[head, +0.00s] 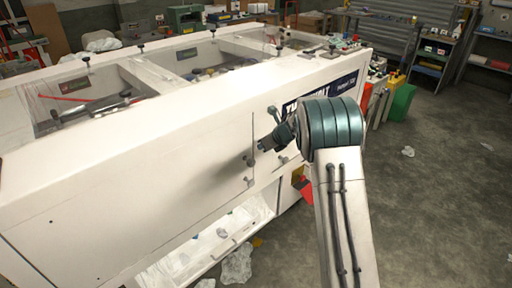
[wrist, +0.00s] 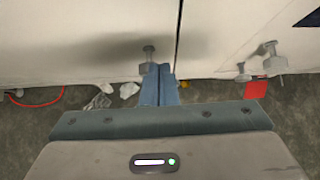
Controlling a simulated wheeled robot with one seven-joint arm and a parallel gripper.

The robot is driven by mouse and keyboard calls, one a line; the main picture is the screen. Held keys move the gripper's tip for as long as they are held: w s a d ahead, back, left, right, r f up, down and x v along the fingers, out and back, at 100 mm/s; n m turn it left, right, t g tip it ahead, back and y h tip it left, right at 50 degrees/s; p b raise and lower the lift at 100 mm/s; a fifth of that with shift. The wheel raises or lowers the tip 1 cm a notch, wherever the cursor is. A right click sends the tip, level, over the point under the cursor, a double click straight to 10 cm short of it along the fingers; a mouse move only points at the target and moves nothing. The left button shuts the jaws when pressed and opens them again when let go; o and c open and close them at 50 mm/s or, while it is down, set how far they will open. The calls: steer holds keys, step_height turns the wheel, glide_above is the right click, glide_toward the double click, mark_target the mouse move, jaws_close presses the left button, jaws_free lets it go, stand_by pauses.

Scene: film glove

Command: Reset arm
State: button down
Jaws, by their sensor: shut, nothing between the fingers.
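My arm rises from the bottom right of the head view, in front of a long white machine (head: 130,160). My gripper (head: 262,145) points left toward the machine's front panel; its fingertips are small and dark there. In the wrist view my gripper (wrist: 158,70) has its two blue fingers side by side and shut, with nothing seen between them. A metal knob (wrist: 148,52) on the white panel shows right by the fingertips; I cannot tell whether they touch it. The same panel carries a latch rod with knobs (head: 250,178).
More knobs (wrist: 268,50) stick out of the panel to the right. An open lower shelf (head: 215,245) runs under the machine. Crumpled clear plastic (head: 237,265) lies on the floor. A green bin (head: 402,103) stands beyond the machine's end. The concrete floor (head: 440,190) at the right is mostly clear.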

steer(key=s+d+r+m+t+h, duration=0.2)
steer(key=d+r+m+t+h, duration=0.3)
steer(key=r+m, duration=0.65)
steer(key=s+d+r+m+h, duration=0.3)
steer(key=s+d+r+m, duration=0.5)
steer(key=s+m, duration=0.3)
steer(key=s+a+f+m+g, duration=0.1)
steer(key=s+f+m+g, duration=0.1)
steer(key=s+m, duration=0.5)
steer(key=s+a+f+m+g+y, duration=0.1)
steer(key=s+m, duration=0.6)
steer(key=s, duration=0.8)
steer(key=s+a+f+m+g, duration=0.1)
steer(key=s+f+m+g, duration=0.3)
steer(key=s+m, duration=0.4)
steer(key=s+g, duration=0.1)
steer(key=s, duration=0.2)
steer(key=shift+y, duration=0.4)
